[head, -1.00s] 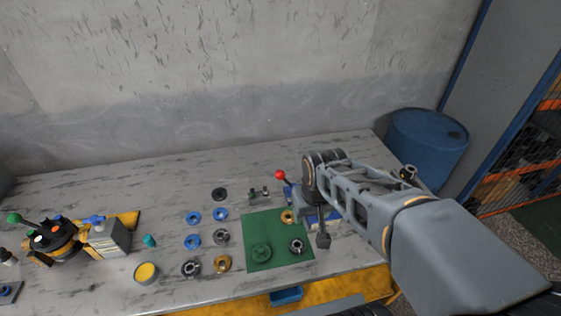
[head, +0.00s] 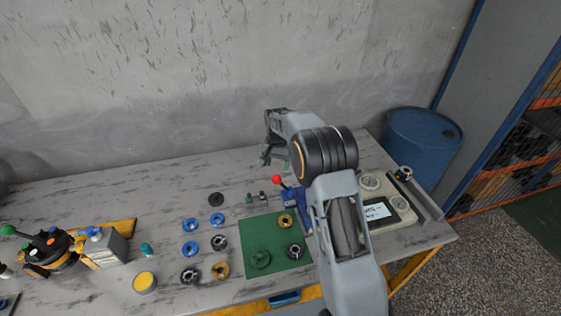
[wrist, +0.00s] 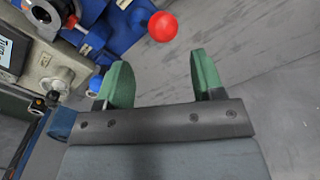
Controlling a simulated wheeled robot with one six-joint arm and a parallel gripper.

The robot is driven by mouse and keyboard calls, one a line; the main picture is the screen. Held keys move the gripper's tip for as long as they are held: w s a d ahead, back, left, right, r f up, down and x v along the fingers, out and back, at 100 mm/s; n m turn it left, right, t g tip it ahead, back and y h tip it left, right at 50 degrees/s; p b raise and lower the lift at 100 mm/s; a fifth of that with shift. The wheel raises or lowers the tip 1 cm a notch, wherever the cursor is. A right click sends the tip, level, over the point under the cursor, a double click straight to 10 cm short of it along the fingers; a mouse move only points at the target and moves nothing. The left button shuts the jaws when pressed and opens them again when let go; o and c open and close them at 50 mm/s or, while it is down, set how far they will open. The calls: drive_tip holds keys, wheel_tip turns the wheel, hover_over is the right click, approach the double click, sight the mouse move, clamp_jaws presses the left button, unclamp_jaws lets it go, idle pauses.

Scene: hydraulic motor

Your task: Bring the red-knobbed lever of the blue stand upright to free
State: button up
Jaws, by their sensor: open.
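The red knob (head: 276,179) tops the lever of the blue stand (head: 293,200), and it leans to the left of the stand in the head view. In the wrist view the red knob (wrist: 162,26) shows beyond my gripper (wrist: 158,62), roughly in line with the gap between the green finger pads. The blue stand (wrist: 112,28) fills the upper left there. My gripper is open and empty, apart from the knob. In the head view my gripper (head: 272,160) hangs over the bench behind the knob. The lever's shaft is mostly hidden in the wrist view.
A green mat (head: 262,228) with rings lies in front of the stand. Blue, dark and brass rings lie to its left. A beige device with a screen (head: 378,211) stands right of my arm.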

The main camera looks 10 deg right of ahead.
sight(277, 175)
drive_tip(key=shift+a+f+b, duration=0.3)
drive_tip(key=shift+f+b, duration=0.15)
drive_tip(key=shift+f, duration=0.2)
drive_tip(key=shift+f+b, duration=2.45)
drive_tip(key=shift+f, duration=1.4)
drive_tip(key=shift+c, duration=0.2)
drive_tip(key=c, duration=0.5)
drive_tip(key=shift+d, duration=0.1)
drive_tip(key=shift+c, duration=0.3)
